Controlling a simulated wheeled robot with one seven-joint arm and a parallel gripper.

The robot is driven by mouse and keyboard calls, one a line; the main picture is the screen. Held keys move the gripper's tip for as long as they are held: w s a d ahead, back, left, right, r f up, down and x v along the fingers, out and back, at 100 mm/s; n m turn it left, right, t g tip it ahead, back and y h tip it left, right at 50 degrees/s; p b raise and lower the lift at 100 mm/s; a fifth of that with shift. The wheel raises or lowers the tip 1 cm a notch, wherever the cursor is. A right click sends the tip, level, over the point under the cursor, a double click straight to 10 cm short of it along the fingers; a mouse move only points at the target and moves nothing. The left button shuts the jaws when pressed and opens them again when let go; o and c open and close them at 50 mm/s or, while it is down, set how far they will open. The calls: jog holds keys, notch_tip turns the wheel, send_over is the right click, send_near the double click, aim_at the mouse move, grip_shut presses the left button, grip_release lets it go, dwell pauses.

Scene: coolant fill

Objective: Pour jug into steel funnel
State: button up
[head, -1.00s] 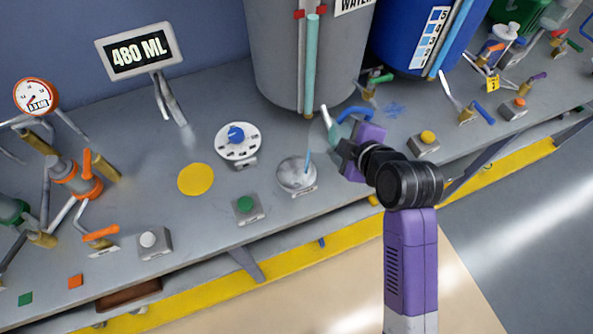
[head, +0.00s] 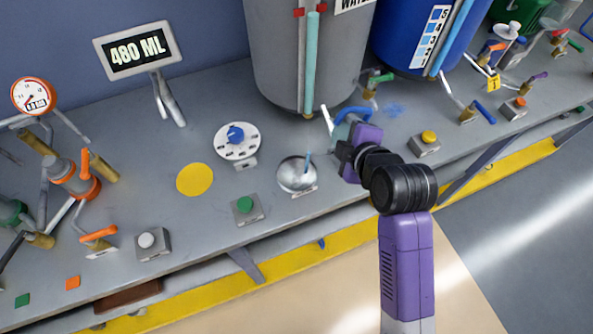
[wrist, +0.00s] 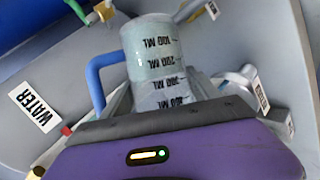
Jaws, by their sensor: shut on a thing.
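The clear jug (head: 342,130) with a blue handle (head: 352,112) is held above the bench, right of the steel funnel (head: 296,175). In the wrist view the jug (wrist: 152,50) shows upside-down volume marks, with its blue handle (wrist: 100,80) at left. My gripper (head: 352,143) is shut on the jug; its fingertips are mostly hidden. The funnel is a shiny bowl set in the bench. A thin blue strip (head: 308,160) stands over the funnel's right side; I cannot tell whether it is liquid. The jug's exact tilt and fill are unclear.
A display (head: 138,50) reads 480 ML. The grey water tank (head: 285,60) stands behind the jug, the blue tank (head: 405,35) to its right. A dial (head: 237,141), a green button (head: 246,206) and a yellow button (head: 427,139) are nearby. A yellow disc (head: 195,180) area is clear.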

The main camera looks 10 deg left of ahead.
aim_at(326, 145)
jog(key=shift+s+a+f+n+t+h+b, duration=0.2)
jog(key=shift+n+t+h+b, duration=0.3)
jog(key=shift+b, duration=0.6)
dwell(1.0)
jog(key=shift+s+a+f+n+t+h+b, duration=0.2)
jog(key=shift+s+a+n, duration=0.1)
jog(key=shift+a, duration=0.15)
jog(key=shift+s+a+f+n+t+h+b, duration=0.1)
jog(key=shift+s+a+n+t, duration=0.1)
jog(key=shift+s+a, duration=0.15)
grip_shut()
dwell(0.4)
jog(key=shift+s+a+f+n+t+h+b, duration=0.15)
jog(key=shift+a+f+n+t+h+b, duration=0.1)
jog(key=shift+a+n+t+h+b, duration=0.2)
dwell(0.8)
jog(key=shift+r+n+t, duration=0.1)
jog(key=shift+n+t, duration=0.15)
